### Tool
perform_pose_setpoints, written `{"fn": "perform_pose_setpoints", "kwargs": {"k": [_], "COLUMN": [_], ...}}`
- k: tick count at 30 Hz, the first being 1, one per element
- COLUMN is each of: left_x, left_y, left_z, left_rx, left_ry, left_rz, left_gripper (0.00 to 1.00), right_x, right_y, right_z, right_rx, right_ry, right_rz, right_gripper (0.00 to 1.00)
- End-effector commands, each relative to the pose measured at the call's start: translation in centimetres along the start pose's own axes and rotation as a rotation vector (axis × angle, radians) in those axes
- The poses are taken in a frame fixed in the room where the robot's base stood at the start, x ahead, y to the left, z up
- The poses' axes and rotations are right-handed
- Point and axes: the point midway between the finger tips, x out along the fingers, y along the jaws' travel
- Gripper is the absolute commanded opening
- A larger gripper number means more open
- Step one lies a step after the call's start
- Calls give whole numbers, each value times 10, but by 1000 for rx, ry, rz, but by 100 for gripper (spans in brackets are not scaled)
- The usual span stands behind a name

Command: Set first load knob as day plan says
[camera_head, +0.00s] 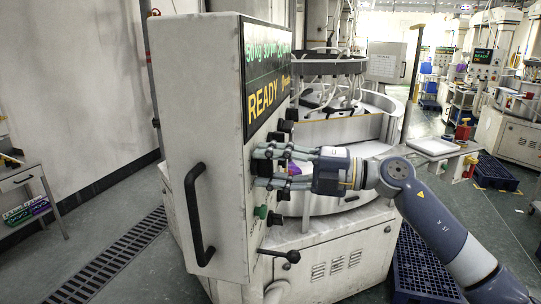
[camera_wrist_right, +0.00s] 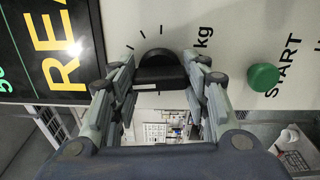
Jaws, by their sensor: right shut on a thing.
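The load knob (camera_wrist_right: 157,72) is black and round with a bar grip, on the pale panel beside printed tick marks and "kg" in the right wrist view. My right gripper (camera_wrist_right: 160,80) has its fingers on both sides of it and is shut on it. In the head view my right gripper (camera_head: 262,168) reaches in from the right to the panel side of the machine cabinet (camera_head: 215,110); its fingers hide the knob there. The display (camera_head: 267,75) reads "READY" in yellow with green text above, seen at a slant. My left gripper is not in view.
A green START button (camera_wrist_right: 263,77) sits beside the knob. Other black knobs (camera_head: 285,126) are close above the gripper. A black lever (camera_head: 280,255) and door handle (camera_head: 197,215) stick out from the cabinet. A lapping machine (camera_head: 335,125) stands behind my arm; blue pallets (camera_head: 420,262) lie right.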

Motion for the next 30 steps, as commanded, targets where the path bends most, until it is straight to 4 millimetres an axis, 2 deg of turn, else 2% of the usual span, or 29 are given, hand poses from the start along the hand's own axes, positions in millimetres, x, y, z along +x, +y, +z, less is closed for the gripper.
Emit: {"fn": "perform_pose_setpoints", "kwargs": {"k": [6, 23, 24, 25, 26, 30], "left_x": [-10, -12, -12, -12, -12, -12], "left_y": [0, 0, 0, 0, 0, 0], "left_z": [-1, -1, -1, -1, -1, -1], "left_rx": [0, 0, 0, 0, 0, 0], "left_ry": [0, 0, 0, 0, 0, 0], "left_rz": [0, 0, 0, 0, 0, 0], "left_gripper": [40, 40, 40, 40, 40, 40], "right_x": [-1, -1, -1, -1, -1, 0], "right_y": [4, 2, 2, 2, 2, 1], "right_z": [2, 2, 2, 2, 2, 1], "right_rx": [68, 94, 93, 93, 93, 94], "right_ry": [-6, -5, -5, -5, -4, -3], "right_rz": [4, 5, 5, 5, 5, 3], "right_gripper": [19, 19, 52, 59, 63, 63]}}
